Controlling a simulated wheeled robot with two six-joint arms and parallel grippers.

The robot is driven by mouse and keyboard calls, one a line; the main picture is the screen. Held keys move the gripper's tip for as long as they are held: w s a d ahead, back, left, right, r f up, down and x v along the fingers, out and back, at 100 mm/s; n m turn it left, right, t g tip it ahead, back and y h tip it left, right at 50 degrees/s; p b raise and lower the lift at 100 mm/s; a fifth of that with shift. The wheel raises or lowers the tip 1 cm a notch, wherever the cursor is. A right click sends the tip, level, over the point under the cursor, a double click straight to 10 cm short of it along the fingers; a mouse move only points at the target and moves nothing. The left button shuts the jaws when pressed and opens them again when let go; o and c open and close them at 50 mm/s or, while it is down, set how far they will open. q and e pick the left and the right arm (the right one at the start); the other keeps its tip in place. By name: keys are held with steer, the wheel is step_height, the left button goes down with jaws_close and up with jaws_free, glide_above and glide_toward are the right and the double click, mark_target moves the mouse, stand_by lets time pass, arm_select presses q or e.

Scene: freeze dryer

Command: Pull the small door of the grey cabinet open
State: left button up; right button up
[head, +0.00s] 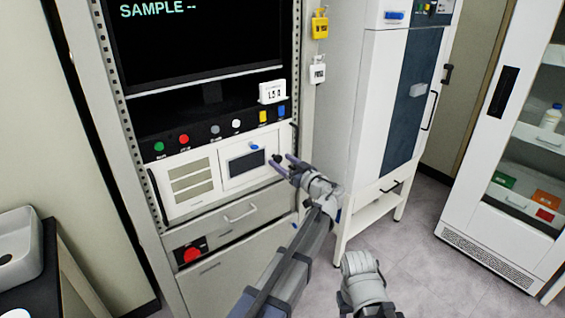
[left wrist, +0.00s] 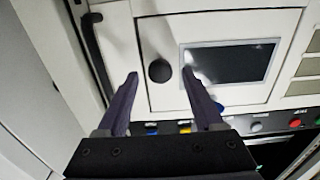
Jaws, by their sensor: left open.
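The grey cabinet (head: 280,208) stands at the middle left of the head view. Its small white door (head: 234,181) has a dark window and looks closed flush with the panel. In the left wrist view the small door (left wrist: 165,98) appears upside down, with a round black knob (left wrist: 160,71) beside its window. My left gripper (head: 281,160) is open and empty at the door's right side. In the left wrist view its fingertips (left wrist: 160,74) appear on either side of the knob; contact is not visible.
A row of coloured buttons (head: 184,139) runs above the door, with a monitor (head: 200,40) higher up. A drawer handle (head: 240,213) and a red button (head: 193,254) are below. A white-and-blue unit (head: 400,100) stands to the right, and a glass-door cabinet (head: 490,190) farther right.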

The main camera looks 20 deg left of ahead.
arm_select(q)
steer(key=shift+w+a, duration=0.1)
steer(key=shift+a, duration=0.1)
jaws_close()
stand_by(0.6)
stand_by(0.8)
